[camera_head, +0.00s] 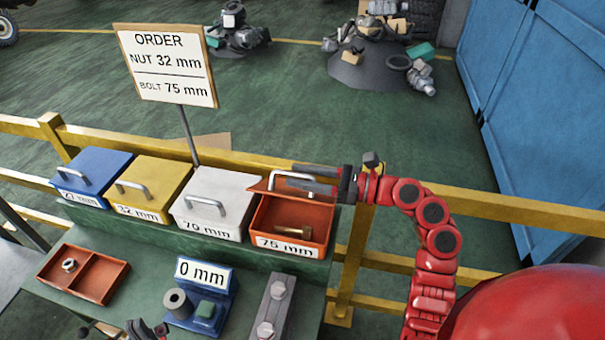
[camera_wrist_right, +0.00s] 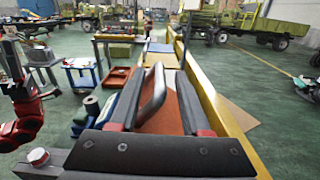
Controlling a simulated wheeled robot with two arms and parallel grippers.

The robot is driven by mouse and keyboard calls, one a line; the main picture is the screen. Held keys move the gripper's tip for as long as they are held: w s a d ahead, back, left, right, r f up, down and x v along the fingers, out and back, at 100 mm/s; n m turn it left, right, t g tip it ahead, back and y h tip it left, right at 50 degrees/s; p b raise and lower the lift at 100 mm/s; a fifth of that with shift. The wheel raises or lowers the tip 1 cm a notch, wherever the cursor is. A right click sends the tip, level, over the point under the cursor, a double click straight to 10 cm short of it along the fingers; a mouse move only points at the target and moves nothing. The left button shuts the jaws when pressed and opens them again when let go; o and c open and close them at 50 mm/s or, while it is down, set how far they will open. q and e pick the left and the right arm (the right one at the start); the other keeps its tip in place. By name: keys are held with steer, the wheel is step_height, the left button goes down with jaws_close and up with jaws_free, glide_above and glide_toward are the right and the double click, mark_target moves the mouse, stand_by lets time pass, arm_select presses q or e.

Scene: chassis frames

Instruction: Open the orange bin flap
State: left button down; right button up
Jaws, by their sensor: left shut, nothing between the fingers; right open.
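The orange bin (camera_head: 264,226) is marked 75 mm and stands at the right end of the bin row. Its orange flap (camera_head: 262,186) is raised, so the inside shows, with a brass-coloured bolt (camera_head: 292,231) in it. My right gripper (camera_head: 303,178) is open at the flap, with its fingers on either side of the handle (camera_head: 291,176). In the right wrist view the handle (camera_wrist_right: 152,92) and the orange flap (camera_wrist_right: 165,118) lie between the spread fingers. My left gripper (camera_head: 133,327) is shut and empty at the bottom edge, partly cut off.
Blue (camera_head: 90,170), yellow (camera_head: 152,190) and white (camera_head: 212,203) bins stand closed to the left. An orange tray (camera_head: 100,278) with a nut and a blue 0 mm gauge (camera_head: 213,280) lie in front. A yellow rail (camera_head: 480,207) runs behind.

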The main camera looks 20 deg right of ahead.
jaws_close()
stand_by(1.3)
